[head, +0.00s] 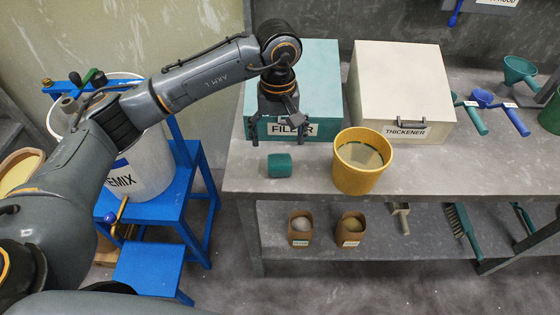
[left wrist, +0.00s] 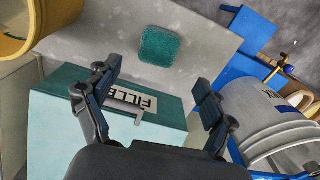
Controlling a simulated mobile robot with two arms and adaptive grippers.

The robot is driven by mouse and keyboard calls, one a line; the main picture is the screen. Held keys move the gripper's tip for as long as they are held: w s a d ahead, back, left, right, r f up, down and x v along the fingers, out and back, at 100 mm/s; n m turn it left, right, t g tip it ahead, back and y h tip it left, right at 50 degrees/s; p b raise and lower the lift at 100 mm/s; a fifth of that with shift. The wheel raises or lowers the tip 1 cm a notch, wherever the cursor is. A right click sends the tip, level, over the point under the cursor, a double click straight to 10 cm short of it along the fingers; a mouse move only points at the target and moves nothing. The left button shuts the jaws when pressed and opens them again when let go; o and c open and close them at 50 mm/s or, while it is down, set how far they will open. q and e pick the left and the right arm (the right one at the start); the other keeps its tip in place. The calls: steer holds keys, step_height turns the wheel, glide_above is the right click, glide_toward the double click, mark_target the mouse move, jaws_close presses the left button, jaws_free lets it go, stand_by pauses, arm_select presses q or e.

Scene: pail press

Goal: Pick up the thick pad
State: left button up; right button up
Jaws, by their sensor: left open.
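The thick pad is a small teal block (head: 280,165) lying on the grey bench top near its front left edge. In the left wrist view the pad (left wrist: 160,46) is a rounded teal square beyond the fingertips. My left gripper (head: 276,130) is open and empty, pointing down in front of the FILLER box and a little behind the pad. In the left wrist view its two fingers (left wrist: 158,84) stand wide apart, with the box label between them. The gripper looks apart from the pad; its exact height is hard to tell. My right gripper is not in view.
The teal FILLER box (head: 322,82) stands behind the pad. A yellow pail (head: 362,170) stands right of it, and the cream THICKENER box (head: 400,85) further right. A blue stand (head: 150,270) holds a white bucket (head: 145,175) at left. Bench around the pad is clear.

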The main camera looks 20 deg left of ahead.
mark_target(280, 160)
arm_select(q)
step_height(280, 160, down, 3)
steer(key=shift+r, duration=0.15)
steer(key=shift+s+f+p, duration=0.1)
steer(key=shift+f+p, duration=0.15)
steer(key=shift+p, duration=0.15)
steer(key=f, duration=0.2)
steer(key=f+p, duration=0.1)
steer(key=shift+s+d+f, duration=0.1)
steer(key=shift+d+f, duration=0.1)
steer(key=shift+f, duration=0.65)
steer(key=c, duration=1.3)
